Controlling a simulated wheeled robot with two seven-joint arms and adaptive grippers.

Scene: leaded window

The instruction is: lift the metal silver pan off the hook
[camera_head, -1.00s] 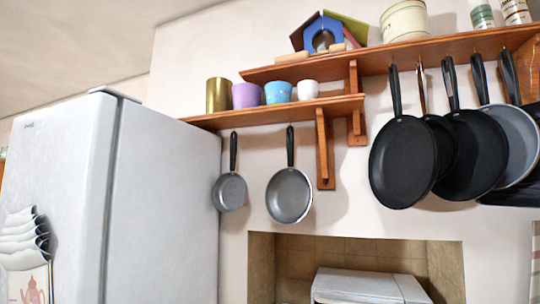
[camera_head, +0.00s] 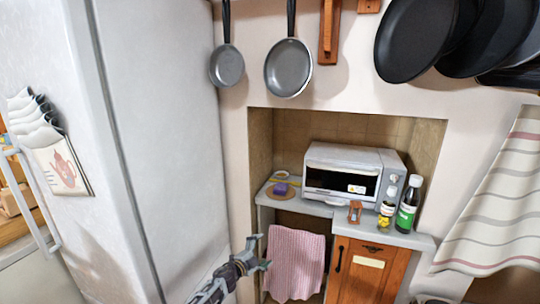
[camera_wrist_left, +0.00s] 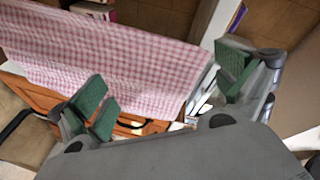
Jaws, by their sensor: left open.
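Two silver-grey metal pans hang by dark handles on the wall: a small pan (camera_head: 227,67) beside the fridge and a larger pan (camera_head: 289,68) to its right. The tops of their handles and their hooks are cut off by the upper picture edge. My left gripper (camera_head: 262,255) is in the lower middle of the head view, well below both pans and touching neither. In the left wrist view its green-padded fingers (camera_wrist_left: 165,88) are spread apart with nothing held between them. My right gripper is not in view.
A tall fridge (camera_head: 160,130) stands at the left. Several dark pans (camera_head: 415,45) hang at upper right. Below, a toaster oven (camera_head: 350,170) and a bottle (camera_head: 408,205) stand on a counter. A pink checked towel (camera_head: 294,262) hangs below it. Wall beneath the pans is clear.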

